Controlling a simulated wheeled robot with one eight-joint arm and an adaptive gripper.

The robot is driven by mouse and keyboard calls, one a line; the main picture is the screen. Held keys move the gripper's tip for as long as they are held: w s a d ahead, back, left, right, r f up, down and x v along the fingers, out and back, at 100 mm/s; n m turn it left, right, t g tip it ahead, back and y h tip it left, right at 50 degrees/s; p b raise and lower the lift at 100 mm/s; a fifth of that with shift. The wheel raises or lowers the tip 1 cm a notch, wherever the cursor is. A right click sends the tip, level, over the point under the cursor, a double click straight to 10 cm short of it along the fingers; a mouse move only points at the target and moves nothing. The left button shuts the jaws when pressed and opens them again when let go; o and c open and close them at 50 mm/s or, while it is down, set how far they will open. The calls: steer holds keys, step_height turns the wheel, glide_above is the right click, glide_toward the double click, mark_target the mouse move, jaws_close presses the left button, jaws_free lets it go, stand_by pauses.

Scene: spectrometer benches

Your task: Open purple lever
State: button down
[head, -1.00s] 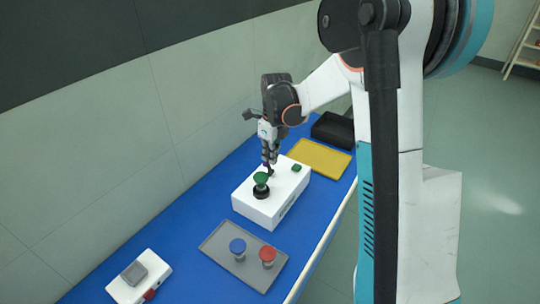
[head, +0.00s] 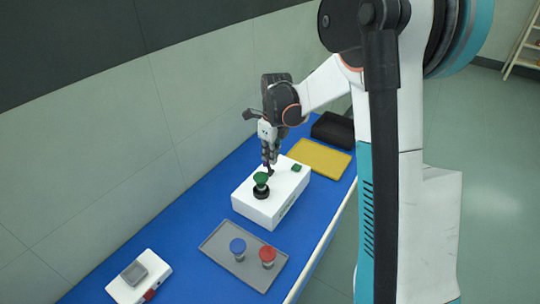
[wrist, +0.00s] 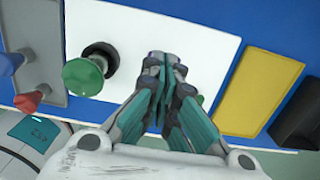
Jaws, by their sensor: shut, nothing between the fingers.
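A green-capped vial (head: 260,179) stands in a black round socket (head: 261,193) on the box top. My gripper (head: 269,164) points down over the box top, just behind the vial. In the wrist view its fingers (wrist: 168,72) are shut together with nothing between them. They hide part of the box top below them.
A small green part (head: 296,168) sits on the box. A grey tray (head: 215,247) with a blue-capped vial (head: 237,246) and a red-capped vial (head: 267,254) lies in front. A yellow mat (head: 320,157) and black bin (head: 333,130) lie behind. A white device (head: 125,291) stands front left.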

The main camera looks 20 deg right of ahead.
steer(key=shift+r+p, duration=0.5)
steer(key=shift+r, duration=0.3)
step_height(320, 180, up, 12)
glide_above(272, 173)
stand_by(0.4)
stand_by(0.4)
